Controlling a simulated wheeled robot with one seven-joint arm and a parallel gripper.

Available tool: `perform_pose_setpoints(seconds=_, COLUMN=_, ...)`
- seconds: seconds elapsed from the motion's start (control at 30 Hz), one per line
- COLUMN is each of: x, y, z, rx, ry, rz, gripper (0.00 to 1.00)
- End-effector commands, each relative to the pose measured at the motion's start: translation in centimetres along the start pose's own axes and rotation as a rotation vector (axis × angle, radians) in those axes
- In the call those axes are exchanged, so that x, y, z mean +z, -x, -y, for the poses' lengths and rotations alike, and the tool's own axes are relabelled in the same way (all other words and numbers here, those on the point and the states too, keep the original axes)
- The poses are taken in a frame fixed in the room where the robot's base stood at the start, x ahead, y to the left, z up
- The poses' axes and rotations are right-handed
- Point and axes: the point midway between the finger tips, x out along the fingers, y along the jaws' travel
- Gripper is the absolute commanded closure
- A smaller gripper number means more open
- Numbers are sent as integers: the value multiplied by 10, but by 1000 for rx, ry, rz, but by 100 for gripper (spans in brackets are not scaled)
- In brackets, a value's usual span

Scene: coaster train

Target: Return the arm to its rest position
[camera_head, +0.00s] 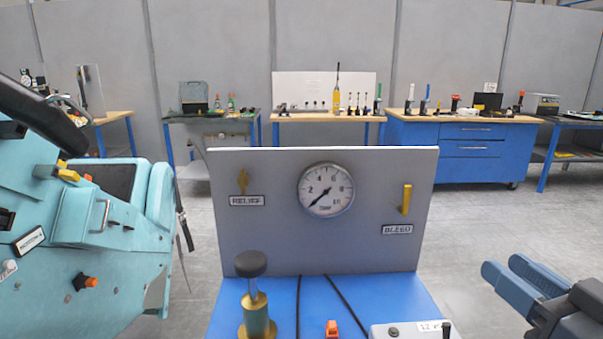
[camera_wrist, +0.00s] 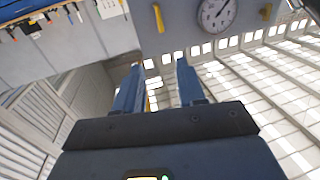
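My gripper (camera_head: 504,267) is at the lower right of the head view, right of the blue stand and apart from it. Its two blue fingers are spread, with nothing between them; the wrist view also shows the gap (camera_wrist: 159,64). The gauge (camera_wrist: 216,14) shows at the top of the wrist view, partly cut off. My arm behind the gripper is mostly out of frame.
The blue stand top (camera_head: 390,292) holds a brass plunger with a black knob (camera_head: 251,264), an orange switch (camera_head: 332,328) and a grey box (camera_head: 410,331). A teal machine (camera_head: 80,270) fills the left. Workbenches (camera_head: 460,140) line the back wall. Grey floor right of the panel is clear.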

Motion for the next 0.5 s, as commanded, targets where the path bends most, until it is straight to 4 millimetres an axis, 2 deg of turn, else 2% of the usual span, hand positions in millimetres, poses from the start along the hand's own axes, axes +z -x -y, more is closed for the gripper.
perform_pose_setpoints(seconds=0.37, x=29, y=14, z=5, rx=44, ry=-35, rz=34, gripper=60)
perform_pose_setpoints(seconds=0.5, x=47, y=25, z=8, rx=73, ry=-52, rz=53, gripper=60)
